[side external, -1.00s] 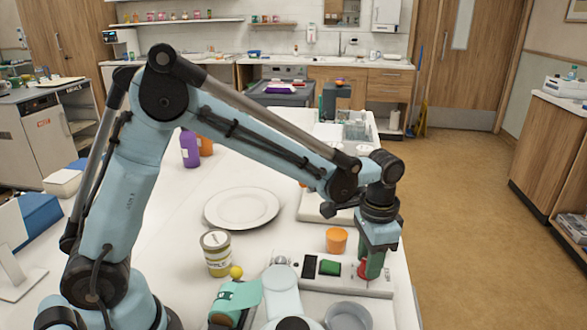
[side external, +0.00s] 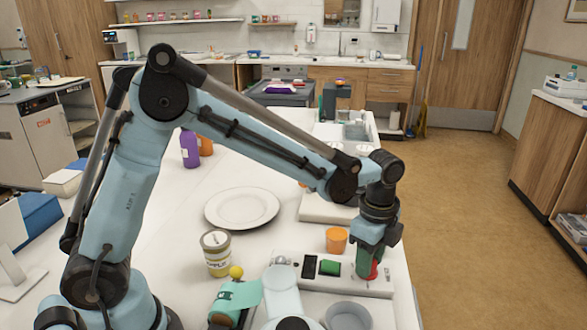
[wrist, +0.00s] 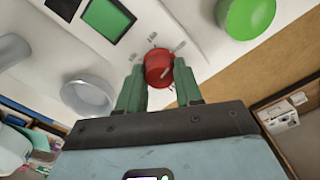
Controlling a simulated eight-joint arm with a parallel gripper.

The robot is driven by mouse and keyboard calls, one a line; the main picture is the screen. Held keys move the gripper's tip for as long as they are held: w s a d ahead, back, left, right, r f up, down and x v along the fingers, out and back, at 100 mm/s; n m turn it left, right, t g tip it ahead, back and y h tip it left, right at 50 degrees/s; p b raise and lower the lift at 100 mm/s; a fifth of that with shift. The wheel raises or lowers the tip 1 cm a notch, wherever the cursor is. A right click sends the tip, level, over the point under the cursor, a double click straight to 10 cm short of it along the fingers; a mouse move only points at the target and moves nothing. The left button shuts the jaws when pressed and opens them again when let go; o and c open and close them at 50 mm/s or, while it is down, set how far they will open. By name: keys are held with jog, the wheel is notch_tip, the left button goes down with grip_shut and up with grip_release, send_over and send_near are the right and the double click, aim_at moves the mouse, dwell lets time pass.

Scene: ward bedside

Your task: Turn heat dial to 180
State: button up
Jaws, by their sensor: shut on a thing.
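The red heat dial (wrist: 158,67) sits on a white control panel (wrist: 190,25), with small tick marks around it whose numbers I cannot read. In the side view, only part of the red dial (side external: 373,271) shows below my gripper (side external: 367,266). In the wrist view, the two green fingers of my gripper (wrist: 159,72) stand on either side of the dial, shut on it. The panel (side external: 345,283) lies on the white table and also carries a dark window (side external: 309,267) and a green rocker switch (side external: 330,268).
An orange cup (side external: 336,240) stands behind the panel and a grey bowl (side external: 347,316) in front. A labelled tin (side external: 216,254), yellow ball (side external: 236,272) and white plate (side external: 242,207) are to the left.

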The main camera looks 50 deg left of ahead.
jog(key=shift+m, duration=1)
jog(key=o, duration=1)
jog(key=shift+o, duration=0.2)
notch_tip(320, 180, up, 12)
jog(key=shift+r, duration=0.1)
